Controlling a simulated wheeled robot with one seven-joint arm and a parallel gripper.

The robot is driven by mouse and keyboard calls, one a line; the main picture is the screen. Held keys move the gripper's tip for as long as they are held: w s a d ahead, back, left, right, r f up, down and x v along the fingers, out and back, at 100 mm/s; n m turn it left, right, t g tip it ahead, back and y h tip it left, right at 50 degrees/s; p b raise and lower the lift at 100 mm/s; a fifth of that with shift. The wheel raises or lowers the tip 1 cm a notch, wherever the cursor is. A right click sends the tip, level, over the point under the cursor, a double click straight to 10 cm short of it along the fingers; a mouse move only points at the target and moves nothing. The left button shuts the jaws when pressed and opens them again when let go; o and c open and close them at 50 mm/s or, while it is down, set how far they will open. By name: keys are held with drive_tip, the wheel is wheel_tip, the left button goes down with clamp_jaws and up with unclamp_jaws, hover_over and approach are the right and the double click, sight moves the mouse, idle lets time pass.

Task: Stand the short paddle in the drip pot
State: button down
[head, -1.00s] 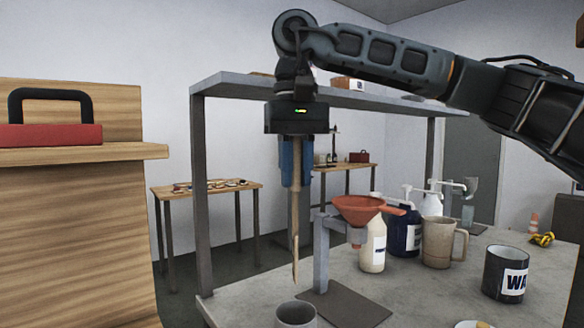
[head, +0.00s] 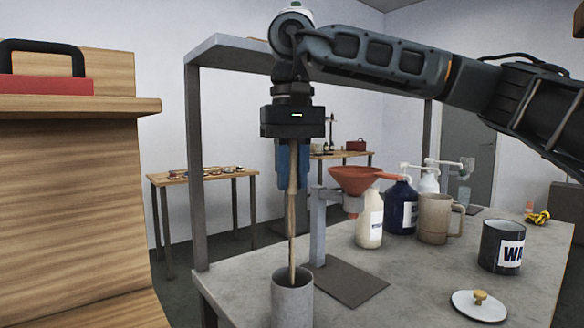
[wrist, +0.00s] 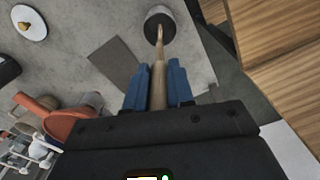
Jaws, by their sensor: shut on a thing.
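My gripper (head: 292,165) has blue fingers and is shut on a long thin wooden paddle (head: 292,225), which hangs upright, tip down. It also shows between the fingers in the wrist view (wrist: 159,75). A grey cylindrical pot (head: 292,303), which looks like the drip pot, stands at the near left of the bench. In the head view the paddle's lower tip is at the pot's mouth, within its rim. In the wrist view the tip overlaps the pot's dark opening (wrist: 158,25). I cannot tell how deep the tip sits.
An orange funnel (head: 358,180) on a grey stand (head: 318,225) is just right of the paddle. A shelf post (head: 198,170) rises at left.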

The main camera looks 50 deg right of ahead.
sight(292, 236)
drive_tip(key=shift+f+b, duration=2.4)
drive_tip(key=shift+f, duration=1.5)
drive_tip(key=c, duration=0.9)
unclamp_jaws()
wheel_tip(292, 236, up, 8)
drive_tip(key=shift+f+p, duration=0.1)
drive_tip(key=shift+p, duration=0.45)
